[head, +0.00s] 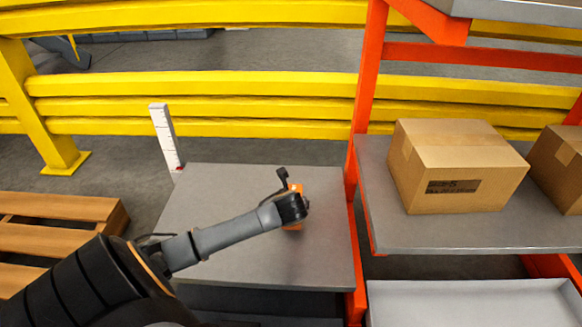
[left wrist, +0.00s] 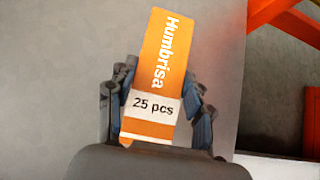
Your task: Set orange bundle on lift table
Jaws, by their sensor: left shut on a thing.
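The orange bundle (left wrist: 162,60) has a white band reading "25 pcs" and the word "Humbrisa". In the left wrist view it sits between the two fingers of my left gripper (left wrist: 158,105), which is shut on it. In the head view the orange bundle (head: 295,190) is partly hidden by my left gripper (head: 291,206). Both are over the right part of the grey lift table (head: 225,190). I cannot tell whether the bundle touches the table top. My right gripper is not in view.
A white ruler-like post (head: 165,135) stands at the table's back left corner. An orange rack (head: 364,90) with a cardboard box (head: 455,165) on its shelf borders the table on the right. A wooden pallet (head: 60,208) lies left. Yellow rails (head: 200,88) run behind.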

